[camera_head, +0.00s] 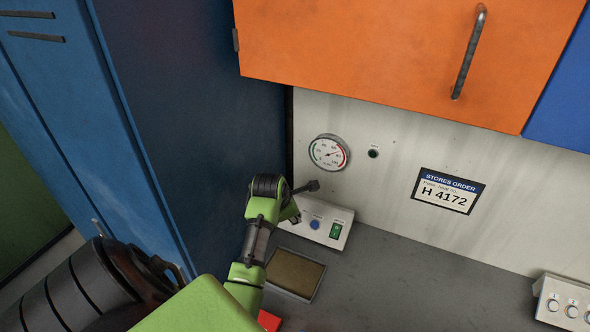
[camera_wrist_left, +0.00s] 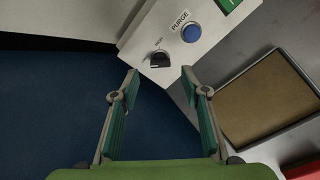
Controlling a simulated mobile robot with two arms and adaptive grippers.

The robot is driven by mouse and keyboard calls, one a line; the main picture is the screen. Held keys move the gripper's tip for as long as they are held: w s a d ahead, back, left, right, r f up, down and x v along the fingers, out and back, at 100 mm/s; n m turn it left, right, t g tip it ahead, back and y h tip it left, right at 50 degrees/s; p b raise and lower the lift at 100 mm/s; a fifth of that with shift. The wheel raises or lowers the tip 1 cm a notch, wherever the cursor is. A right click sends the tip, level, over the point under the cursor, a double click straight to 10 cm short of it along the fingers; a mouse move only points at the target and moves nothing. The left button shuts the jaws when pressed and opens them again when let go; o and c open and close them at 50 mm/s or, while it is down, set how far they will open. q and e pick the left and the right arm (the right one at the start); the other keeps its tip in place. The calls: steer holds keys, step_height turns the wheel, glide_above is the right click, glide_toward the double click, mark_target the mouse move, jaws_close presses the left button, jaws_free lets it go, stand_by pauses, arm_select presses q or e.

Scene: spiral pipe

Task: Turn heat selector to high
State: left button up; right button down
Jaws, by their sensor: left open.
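A dark knob (camera_wrist_left: 159,59), probably the heat selector, sits at the end of a pale control box (camera_head: 338,216) in the left wrist view. Its small marks are too small to read, so I cannot tell its setting. The box (camera_wrist_left: 200,54) also carries a blue button (camera_wrist_left: 191,33) labelled PURGE and a green switch (camera_head: 335,231). My left gripper (camera_head: 303,201) is open at the box's left end. In the left wrist view its fingertips (camera_wrist_left: 160,79) spread to either side just short of the knob, apparently not touching it. In the head view the gripper hides the knob. My right gripper is not in view.
A brown-topped tray (camera_head: 294,274) lies on the grey counter (camera_head: 400,270) in front of the box. A blue cabinet (camera_head: 200,100) stands close on the left. An orange cupboard (camera_head: 380,50) overhangs the wall gauge (camera_head: 328,153). Another knobbed box (camera_head: 563,302) is at the right.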

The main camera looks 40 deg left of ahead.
arm_select(q)
steer(key=x, duration=0.4)
steer(key=shift+d+p, duration=0.1)
steer(key=shift+p, duration=0.2)
steer(key=shift+w+f, duration=0.35)
steer(key=shift+f, duration=0.1)
steer(key=shift+w+a+f, duration=0.15)
steer(key=shift+a+f, duration=0.05)
steer(key=shift+f, duration=0.05)
steer(key=c, duration=1.1)
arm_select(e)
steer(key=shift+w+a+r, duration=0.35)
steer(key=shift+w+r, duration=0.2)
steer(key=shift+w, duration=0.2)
